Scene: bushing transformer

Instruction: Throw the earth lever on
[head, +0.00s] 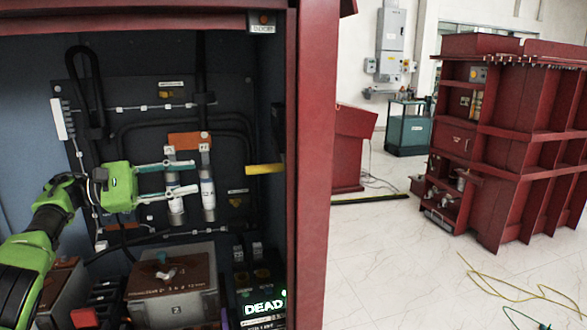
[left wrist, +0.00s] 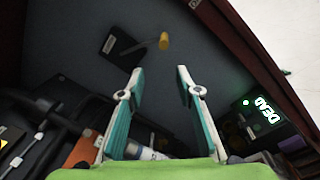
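The earth lever (head: 265,169) shows as a yellow handle at the right inner wall of the open cabinet in the head view. In the left wrist view the lever (left wrist: 164,41) is a yellow grip on a short arm from a dark plate, beyond my fingertips. My left gripper (head: 194,177) is inside the cabinet with its fingers pointing right, left of the lever and apart from it. In the left wrist view this gripper (left wrist: 160,72) is open, with nothing between its fingers. My right gripper is in neither view.
White cylindrical fuses (head: 208,193) stand right by my left fingers in the head view. A brown box (head: 172,298) and a lit DEAD display (head: 264,306) are below. The red cabinet frame (head: 315,150) bounds the opening on the right.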

